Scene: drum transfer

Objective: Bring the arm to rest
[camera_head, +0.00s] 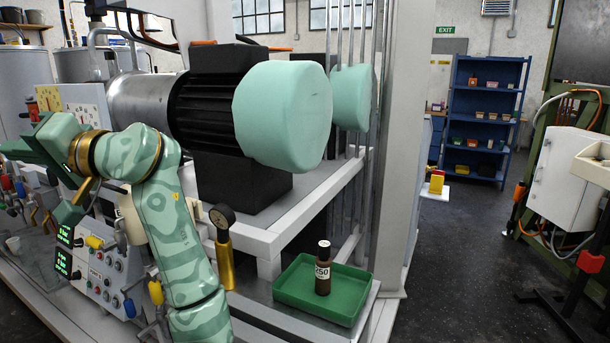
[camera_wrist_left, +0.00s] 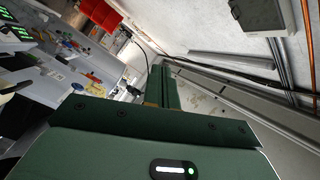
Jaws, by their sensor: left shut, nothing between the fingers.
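My left arm (camera_head: 185,250) in green camouflage rises from the bottom of the head view and bends left at the wrist. My left gripper (camera_head: 20,149) is at the far left, raised in front of the control panels. In the left wrist view its green fingers (camera_wrist_left: 162,82) are together with nothing between them. It is well away from the brown bottle (camera_head: 322,275) labelled 250, which stands upright in a green tray (camera_head: 345,308). My right gripper does not show.
A large motor with a mint cover (camera_head: 285,112) stands on a pale frame right of my arm. A control box (camera_head: 95,275) with knobs and displays is close behind and left of the arm. A yellow gauge fitting (camera_head: 225,255) stands near it. Open dark floor (camera_head: 450,240) lies at right.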

